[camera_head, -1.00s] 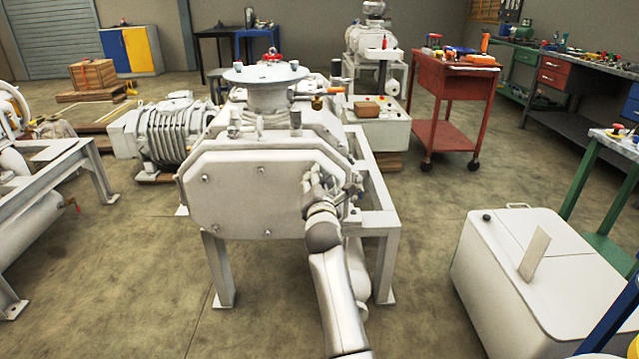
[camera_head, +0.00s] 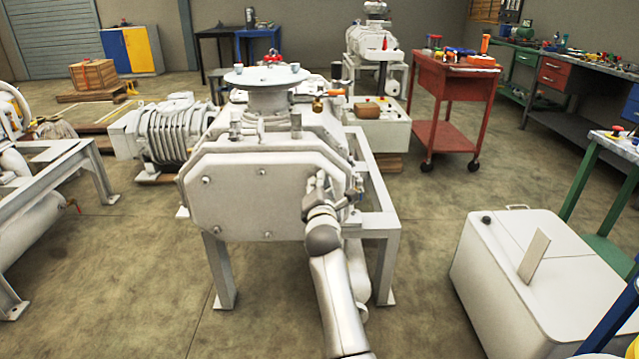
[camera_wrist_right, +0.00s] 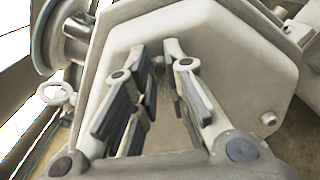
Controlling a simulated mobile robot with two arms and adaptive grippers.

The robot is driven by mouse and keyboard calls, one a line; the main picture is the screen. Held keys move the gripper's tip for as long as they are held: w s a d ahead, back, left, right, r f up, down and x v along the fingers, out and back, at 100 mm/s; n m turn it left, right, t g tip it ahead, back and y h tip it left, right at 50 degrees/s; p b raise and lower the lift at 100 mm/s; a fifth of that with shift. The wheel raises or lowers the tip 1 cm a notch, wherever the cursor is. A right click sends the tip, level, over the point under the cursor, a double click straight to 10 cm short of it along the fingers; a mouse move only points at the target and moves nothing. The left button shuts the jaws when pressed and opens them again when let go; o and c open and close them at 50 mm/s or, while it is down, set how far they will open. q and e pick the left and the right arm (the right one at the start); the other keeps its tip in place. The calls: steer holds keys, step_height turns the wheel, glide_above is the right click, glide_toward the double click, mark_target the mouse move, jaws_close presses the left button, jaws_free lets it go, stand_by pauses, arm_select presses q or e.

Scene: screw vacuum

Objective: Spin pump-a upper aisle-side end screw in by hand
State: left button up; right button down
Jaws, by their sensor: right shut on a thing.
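Pump-a (camera_head: 258,150) stands on a light frame in the middle of the head view, with its pale eight-sided end plate (camera_head: 240,205) facing me. Several small end screws show on the plate, such as one at upper left (camera_head: 208,180) and one at lower right (camera_head: 267,234). My right gripper (camera_head: 319,183) is at the plate's right side and hides that part. In the right wrist view its fingers (camera_wrist_right: 160,55) converge against the plate (camera_wrist_right: 225,60), shut on a small screw that is mostly hidden between them. Another screw (camera_wrist_right: 268,118) sits at the plate's edge. My left gripper is out of view.
A white box-shaped unit (camera_head: 490,270) stands at the right front, with a flat panel standing on it. A red cart (camera_head: 450,95) is behind it. Another pale frame (camera_head: 60,160) is at the left. The floor in front of the pump is open.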

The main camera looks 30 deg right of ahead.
arm_select(q)
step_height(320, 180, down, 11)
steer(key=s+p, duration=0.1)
steer(key=p, duration=0.2)
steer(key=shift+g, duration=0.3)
arm_select(e)
steer(key=m, duration=1.6)
steer(key=shift+f+m, duration=0.3)
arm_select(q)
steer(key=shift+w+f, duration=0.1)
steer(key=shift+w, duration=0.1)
arm_select(e)
steer(key=shift+s+f, duration=0.1)
steer(key=c, duration=1.5)
jaws_free()
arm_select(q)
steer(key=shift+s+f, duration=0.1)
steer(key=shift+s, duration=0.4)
arm_select(e)
steer(key=shift+o, duration=0.6)
steer(key=shift+r, duration=0.25)
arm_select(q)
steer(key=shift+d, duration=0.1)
